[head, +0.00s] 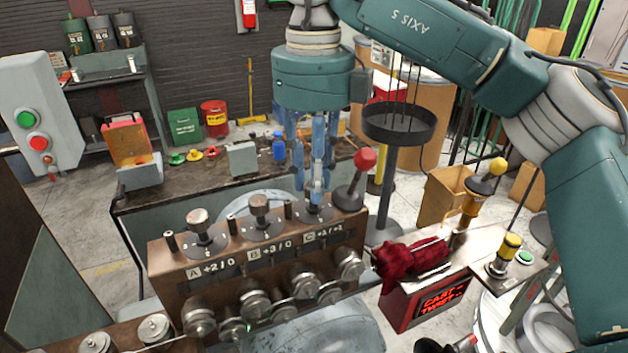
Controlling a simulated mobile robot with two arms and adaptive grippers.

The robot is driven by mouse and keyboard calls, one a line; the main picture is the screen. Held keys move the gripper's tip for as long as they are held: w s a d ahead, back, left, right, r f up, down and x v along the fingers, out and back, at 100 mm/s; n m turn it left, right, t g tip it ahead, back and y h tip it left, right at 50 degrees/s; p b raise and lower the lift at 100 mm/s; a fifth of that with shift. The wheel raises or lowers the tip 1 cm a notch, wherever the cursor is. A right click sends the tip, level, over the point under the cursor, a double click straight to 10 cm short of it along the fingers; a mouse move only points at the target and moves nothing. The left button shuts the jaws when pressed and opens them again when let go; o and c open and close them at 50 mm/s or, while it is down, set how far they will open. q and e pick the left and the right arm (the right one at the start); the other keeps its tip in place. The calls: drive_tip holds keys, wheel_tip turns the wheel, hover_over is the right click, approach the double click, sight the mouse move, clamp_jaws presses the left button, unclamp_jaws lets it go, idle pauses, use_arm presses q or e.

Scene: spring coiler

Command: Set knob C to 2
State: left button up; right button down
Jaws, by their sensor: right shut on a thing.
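The brown knob block (180,262) carries three knobs with labels A, B and C. Knob C (313,213) is the right one of the three. My right gripper (315,195) points down over it, with its blue fingers shut on knob C. The fingers hide most of knob C and its pointer. The label by C is too small to read surely. My left gripper is not in view.
A red-ball lever (365,160) stands close right of my right gripper. A black round tray on a post (398,125) rises behind it. Several metal rollers (255,305) line the block's front. A red cloth (410,260) lies on the side stand at right.

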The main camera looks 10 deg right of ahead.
drive_tip(key=shift+w+r+m, duration=0.1)
drive_tip(key=shift+r+m, duration=0.1)
drive_tip(key=shift+m, duration=0.2)
drive_tip(key=c, duration=1.6)
unclamp_jaws()
drive_tip(key=shift+o, duration=0.6)
drive_tip(key=shift+f, duration=0.15)
wheel_tip(320, 180, up, 12)
